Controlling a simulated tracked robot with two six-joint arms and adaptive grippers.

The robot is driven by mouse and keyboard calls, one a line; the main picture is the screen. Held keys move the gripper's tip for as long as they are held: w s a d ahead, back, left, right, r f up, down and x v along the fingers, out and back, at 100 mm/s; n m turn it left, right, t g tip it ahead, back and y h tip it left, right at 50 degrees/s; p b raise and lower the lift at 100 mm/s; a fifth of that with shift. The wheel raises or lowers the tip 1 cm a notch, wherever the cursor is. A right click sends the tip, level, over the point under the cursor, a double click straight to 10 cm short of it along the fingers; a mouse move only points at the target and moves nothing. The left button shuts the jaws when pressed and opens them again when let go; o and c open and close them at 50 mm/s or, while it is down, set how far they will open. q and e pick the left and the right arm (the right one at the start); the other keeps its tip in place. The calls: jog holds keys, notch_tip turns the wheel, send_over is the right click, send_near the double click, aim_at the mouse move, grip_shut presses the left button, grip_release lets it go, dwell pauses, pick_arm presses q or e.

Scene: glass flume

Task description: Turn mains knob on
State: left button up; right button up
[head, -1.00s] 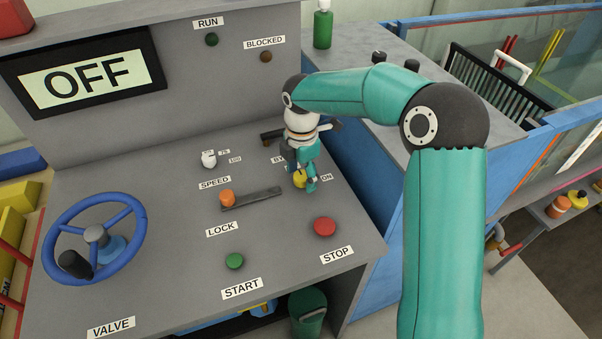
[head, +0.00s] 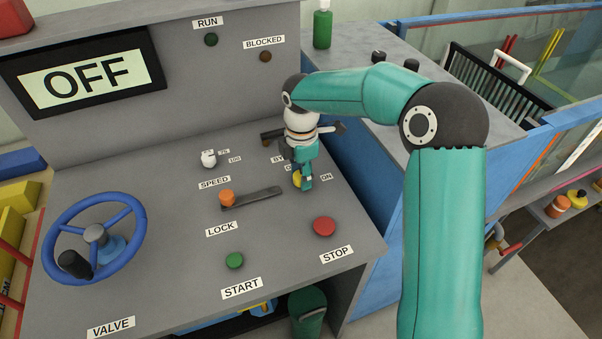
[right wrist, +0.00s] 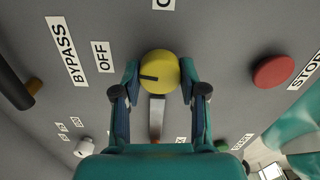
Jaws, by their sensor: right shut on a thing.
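The yellow mains knob (right wrist: 162,66) sits on the grey console in the right wrist view, with a black pointer mark directed to the left, roughly toward the OFF label (right wrist: 103,57). It shows partly in the head view (head: 297,179), mostly hidden by my gripper. My right gripper (right wrist: 160,78) is shut on the knob, one finger on each side; it points down at the console in the head view (head: 304,183). The ON label (head: 327,177) is right of the knob. The display (head: 88,74) reads OFF. My left gripper is not in view.
The red STOP button (head: 324,226), green START button (head: 234,260), orange LOCK knob (head: 227,198) with a dark lever, white SPEED knob (head: 208,159) and blue VALVE wheel (head: 70,201) are on the console. A dark BYPASS handle (right wrist: 12,80) is close to the gripper.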

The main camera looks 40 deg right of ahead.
jog(key=m, duration=0.8)
jog(key=m+b, duration=0.1)
jog(key=m, duration=0.3)
jog(key=shift+w, duration=0.1)
jog(key=shift+d+r+m, duration=0.1)
jog(key=shift+m, duration=1.9)
jog(key=o, duration=1.1)
jog(key=shift+o, duration=0.2)
notch_tip(320, 180, up, 12)
